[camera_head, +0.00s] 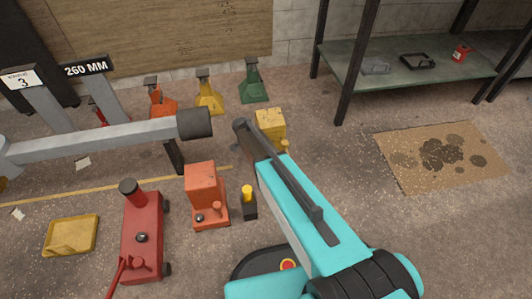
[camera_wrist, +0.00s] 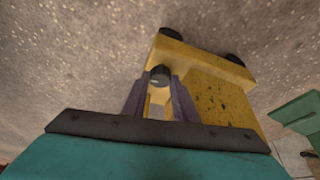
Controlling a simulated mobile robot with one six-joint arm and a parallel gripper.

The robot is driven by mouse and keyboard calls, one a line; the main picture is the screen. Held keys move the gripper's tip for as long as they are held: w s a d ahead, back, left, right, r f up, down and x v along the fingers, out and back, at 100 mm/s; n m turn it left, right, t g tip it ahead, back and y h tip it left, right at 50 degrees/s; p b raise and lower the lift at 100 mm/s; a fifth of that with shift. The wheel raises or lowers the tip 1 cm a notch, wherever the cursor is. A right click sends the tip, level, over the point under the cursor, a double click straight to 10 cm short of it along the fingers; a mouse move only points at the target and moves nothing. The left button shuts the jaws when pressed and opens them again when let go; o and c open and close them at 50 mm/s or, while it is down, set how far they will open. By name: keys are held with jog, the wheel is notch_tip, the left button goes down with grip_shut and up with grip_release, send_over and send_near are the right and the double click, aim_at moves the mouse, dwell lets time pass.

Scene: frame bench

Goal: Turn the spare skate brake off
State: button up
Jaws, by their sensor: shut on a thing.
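A yellow skate (camera_head: 269,122) with dark wheels stands on the floor just beyond my arm. It fills the upper middle of the wrist view (camera_wrist: 215,95). A small round lever knob (camera_wrist: 160,74) with a dark end stands out from its near side. My gripper (camera_wrist: 158,97) is shut on this lever, one finger on each side of the stem. In the head view my arm hides most of the gripper. An orange skate (camera_head: 203,190), with a small lever knob of its own, stands to the left, apart from my gripper. No label shows which skate is the spare.
A red jack (camera_head: 143,235) and a yellow tray (camera_head: 71,236) lie at left. A small dark block with a yellow top (camera_head: 248,203) stands near my arm. A grey beam (camera_head: 100,143) spans the left. A shelf (camera_head: 410,75) stands at back right; stained cardboard (camera_head: 398,165) lies before it.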

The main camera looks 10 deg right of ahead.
jog(key=shift+m+g, duration=0.3)
jog(key=shift+m, duration=0.3)
jog(key=o, duration=1.1)
jog(key=shift+c, duration=0.2)
jog(key=shift+r, duration=0.1)
jog(key=p+v, duration=0.4)
jog(key=v, duration=0.4)
